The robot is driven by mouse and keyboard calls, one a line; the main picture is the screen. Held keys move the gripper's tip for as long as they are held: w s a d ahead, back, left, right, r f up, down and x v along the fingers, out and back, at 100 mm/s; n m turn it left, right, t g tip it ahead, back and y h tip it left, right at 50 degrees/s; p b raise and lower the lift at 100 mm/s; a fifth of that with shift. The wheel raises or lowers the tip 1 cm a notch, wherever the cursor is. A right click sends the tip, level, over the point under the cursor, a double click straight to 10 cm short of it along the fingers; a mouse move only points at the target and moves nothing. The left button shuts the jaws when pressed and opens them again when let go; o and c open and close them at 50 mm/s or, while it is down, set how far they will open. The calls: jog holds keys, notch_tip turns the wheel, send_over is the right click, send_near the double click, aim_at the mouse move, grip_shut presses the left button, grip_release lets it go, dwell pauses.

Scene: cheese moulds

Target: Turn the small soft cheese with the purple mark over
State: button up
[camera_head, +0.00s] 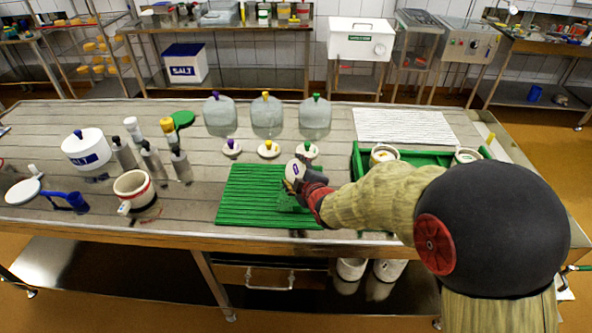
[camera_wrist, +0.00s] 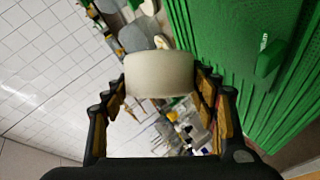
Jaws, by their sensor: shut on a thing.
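The small white cheese (camera_head: 294,170) is held above the green ribbed mat (camera_head: 240,205), tipped up on its side. A small purple mark shows on its face in the head view. My gripper (camera_head: 302,186) is shut on it. In the wrist view the pale side of the cheese (camera_wrist: 160,72) sits between the two fingers of my gripper (camera_wrist: 161,84), with no mark visible. The green mat (camera_wrist: 215,35) shows at the upper right there, apart from the cheese. The fingers partly hide the cheese's lower edge in the head view.
Glass domes with purple (camera_head: 219,115), yellow (camera_head: 267,115) and green (camera_head: 316,116) knobs stand behind the mat, with small white knobbed pieces (camera_head: 268,149) before them. A green tray (camera_head: 430,157) with white moulds lies right. Bottles (camera_head: 152,161) and a white pot (camera_head: 136,190) stand left.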

notch_tip(320, 180, down, 2)
jog(key=n, duration=0.4)
jog(key=shift+s+a+n, duration=0.1)
jog(key=shift+n, duration=0.3)
jog(key=n, duration=0.2)
jog(key=f+n, duration=0.1)
jog(key=n, duration=0.1)
jog(key=shift+s+n, duration=0.1)
jog(key=shift+n, duration=0.2)
jog(key=shift+f+n+b, duration=0.2)
jog(key=shift+n+b, duration=0.25)
jog(key=shift+n, duration=0.15)
jog(key=n+b, duration=0.6)
jog(key=shift+d+f, duration=0.2)
jog(key=shift+d, duration=0.1)
jog(key=shift+d+r+n, duration=0.15)
jog(key=shift+n, duration=1.05)
jog(key=n, duration=0.4)
jog(key=shift+d+n, duration=0.2)
jog(key=shift+n, duration=0.1)
